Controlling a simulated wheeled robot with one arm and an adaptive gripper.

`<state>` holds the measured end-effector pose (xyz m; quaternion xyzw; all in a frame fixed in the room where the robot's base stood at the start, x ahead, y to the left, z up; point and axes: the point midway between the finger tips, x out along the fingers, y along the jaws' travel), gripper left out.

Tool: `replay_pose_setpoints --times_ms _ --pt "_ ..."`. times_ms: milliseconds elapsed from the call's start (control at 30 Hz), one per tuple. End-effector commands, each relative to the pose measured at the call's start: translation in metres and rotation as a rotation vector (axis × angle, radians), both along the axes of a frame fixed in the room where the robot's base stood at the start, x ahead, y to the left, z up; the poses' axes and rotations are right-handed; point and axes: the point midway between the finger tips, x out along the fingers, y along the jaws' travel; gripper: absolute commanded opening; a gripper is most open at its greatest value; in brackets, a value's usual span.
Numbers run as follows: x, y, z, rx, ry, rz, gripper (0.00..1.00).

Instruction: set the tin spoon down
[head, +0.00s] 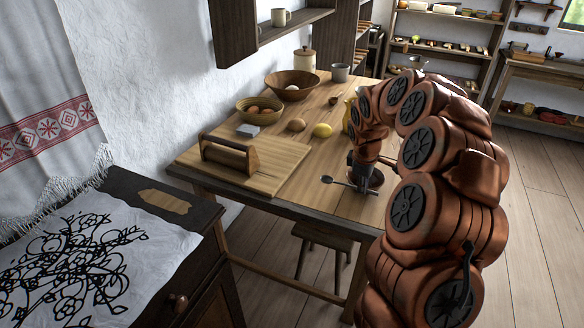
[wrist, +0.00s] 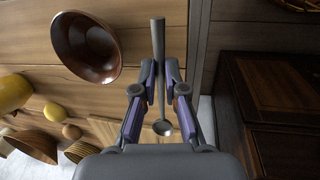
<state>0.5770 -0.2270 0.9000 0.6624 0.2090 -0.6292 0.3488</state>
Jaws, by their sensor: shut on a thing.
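The tin spoon (head: 327,180) is dark grey, with a small round bowl and a long thin handle. My gripper (head: 352,184) is shut on the spoon's handle, low over the table's near right part. In the wrist view, the fingertips (wrist: 158,78) pinch the handle of the spoon (wrist: 158,40) from both sides. Its bowl (wrist: 162,128) lies back between the fingers. I cannot tell whether the spoon touches the wooden table (head: 290,195). A brown bowl (wrist: 88,45) stands beside the gripper, partly hidden by it in the head view.
The table's edge (wrist: 199,50) is close beside the spoon. A board (head: 275,165) with a wooden box-like thing (head: 228,155) lies left of the gripper. A lemon (head: 322,130), a yellow jug (head: 348,115) and bowls (head: 260,110) stand farther back. A stool (head: 322,237) is below.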

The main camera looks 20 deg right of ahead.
Motion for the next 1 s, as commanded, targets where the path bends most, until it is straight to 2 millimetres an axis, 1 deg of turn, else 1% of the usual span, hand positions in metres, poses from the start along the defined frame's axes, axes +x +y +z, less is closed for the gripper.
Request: replay_pose_setpoints --times_ms 67,167,267,500,733,900,1000 --pt "-0.002 -0.006 -0.003 -0.001 0.001 0.024 0.00" --pt "-0.003 -0.009 -0.008 -0.003 0.004 0.039 0.00" --pt "-0.003 -0.010 -0.019 -0.003 0.005 0.040 0.00" --pt "-0.003 -0.009 -0.057 -0.003 0.004 0.040 0.00" --pt "-0.003 -0.009 -0.075 -0.004 0.004 0.040 0.00" --pt "-0.003 -0.009 -0.094 -0.005 0.005 0.038 0.00" --pt "-0.002 -0.009 -0.102 -0.005 0.002 0.039 0.00"
